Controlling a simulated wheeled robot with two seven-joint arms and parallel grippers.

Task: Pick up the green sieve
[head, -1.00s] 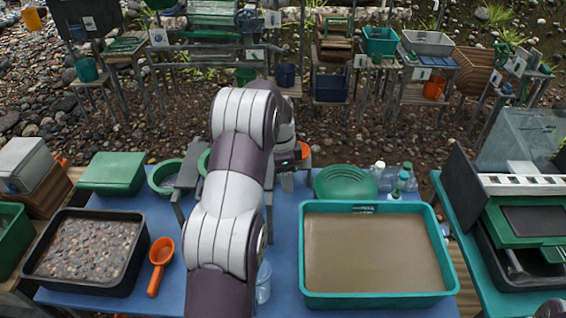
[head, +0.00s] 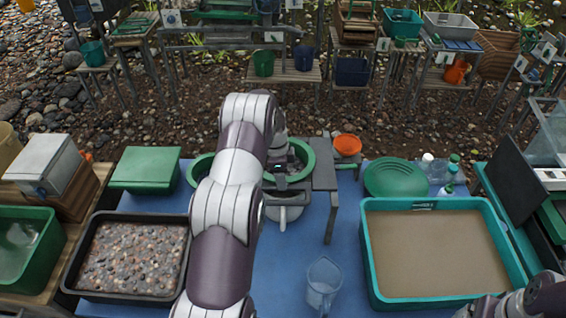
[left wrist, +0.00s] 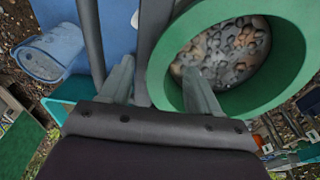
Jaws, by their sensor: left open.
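The green sieve (head: 303,155) is a round green ring with a grey middle, standing past my left forearm at the back of the blue table. In the left wrist view its thick green rim (left wrist: 284,83) fills the upper right, with pebbles showing inside. My left gripper (left wrist: 155,72) is open and empty, pointing at the sieve's edge. One finger overlaps the rim in the picture and the other lies outside it. I cannot tell whether either finger touches. In the head view my forearm and wrist hide part of the sieve. My right gripper is out of view.
A dark stand (head: 325,165) stands right beside the sieve. An orange bowl (head: 346,145), a green pan (head: 396,178) and bottles are further right. A clear jug (head: 323,283) stands in front. A teal tub (head: 372,245) and a pebble tray (head: 85,270) flank the blue table.

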